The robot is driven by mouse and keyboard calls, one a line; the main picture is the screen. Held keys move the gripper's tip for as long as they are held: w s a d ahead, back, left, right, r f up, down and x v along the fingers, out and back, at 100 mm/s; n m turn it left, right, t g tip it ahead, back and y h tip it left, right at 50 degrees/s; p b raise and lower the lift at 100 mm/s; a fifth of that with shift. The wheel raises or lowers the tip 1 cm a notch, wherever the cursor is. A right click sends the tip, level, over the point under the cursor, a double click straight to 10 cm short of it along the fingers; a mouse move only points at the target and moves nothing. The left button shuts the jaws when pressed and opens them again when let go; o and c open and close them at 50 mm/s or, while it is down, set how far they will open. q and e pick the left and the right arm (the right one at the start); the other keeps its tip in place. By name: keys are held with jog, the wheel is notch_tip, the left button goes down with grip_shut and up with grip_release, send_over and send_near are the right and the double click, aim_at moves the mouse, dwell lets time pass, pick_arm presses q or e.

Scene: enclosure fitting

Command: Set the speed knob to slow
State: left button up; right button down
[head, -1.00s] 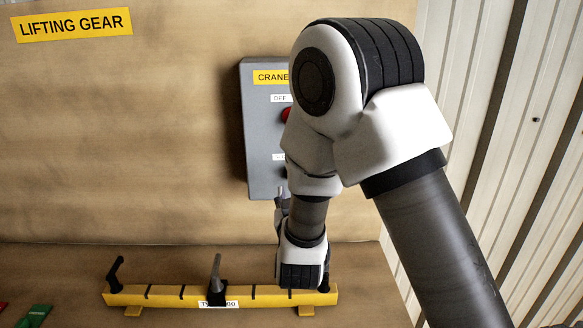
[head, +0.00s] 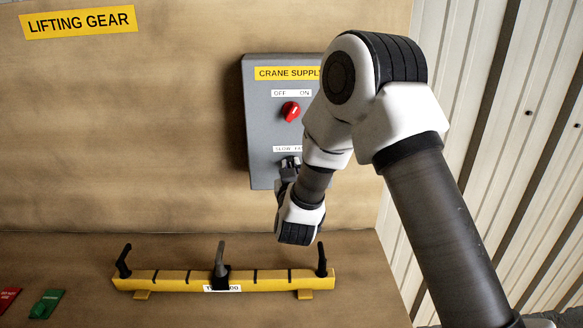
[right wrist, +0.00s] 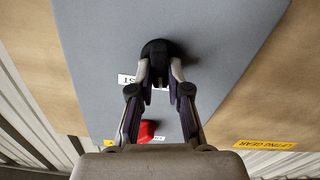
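The grey crane supply box (head: 262,135) is fixed to the brown board. Its speed knob, low on the box under a slow/fast label (head: 287,149), is mostly hidden by my right gripper (head: 290,164) in the head view. In the right wrist view the black knob (right wrist: 162,49) lies at the fingertips of my right gripper (right wrist: 161,66), one finger on each side. I cannot tell whether the fingers press on it, nor which way it points. The label's word "FAST" shows partly behind the fingers. My left gripper is out of view.
A red off/on knob (head: 291,111) sits above on the same box, and in the right wrist view it (right wrist: 147,131) shows between the fingers. A yellow bar (head: 190,279) with black levers stands below. Red (head: 8,298) and green (head: 46,304) pieces lie at lower left.

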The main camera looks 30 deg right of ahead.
jog(key=n, duration=0.3)
jog(key=shift+p, duration=0.4)
jog(key=c, duration=1.2)
grip_release()
jog(key=shift+o, duration=0.4)
jog(key=shift+w+d+f, duration=0.15)
jog(key=shift+w+f, duration=0.05)
jog(key=shift+w, duration=0.05)
jog(key=v, duration=1.2)
jog(key=shift+f, duration=0.1)
